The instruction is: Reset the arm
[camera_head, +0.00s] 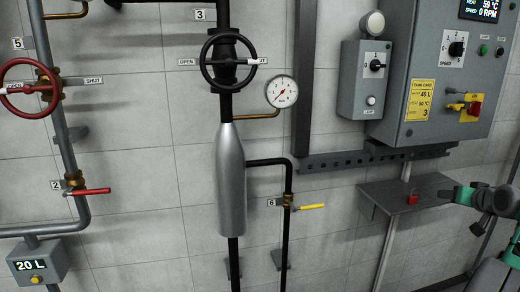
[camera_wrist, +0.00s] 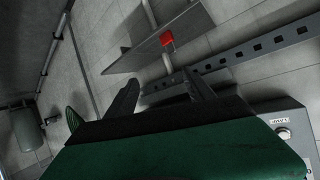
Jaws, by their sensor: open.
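My gripper shows in the wrist view (camera_wrist: 162,92) with its two dark fingers spread apart and nothing between them. In the head view only part of my green and grey arm shows at the right edge, beside the small shelf; the fingertips cannot be made out there. A small grey shelf (camera_head: 390,194) is fixed to the wall, and a red padlock-like object (camera_head: 412,198) sits on it. In the wrist view the shelf (camera_wrist: 130,60) and the red object (camera_wrist: 167,38) lie beyond the fingers, apart from them.
A grey control cabinet (camera_head: 400,100) with a yellow tank card (camera_head: 418,100) hangs above the shelf. A lamp box (camera_head: 364,90) is beside it. A black handwheel (camera_head: 228,60), a red handwheel (camera_head: 25,88), a gauge (camera_head: 281,91), a yellow lever (camera_head: 311,206) and pipes line the wall.

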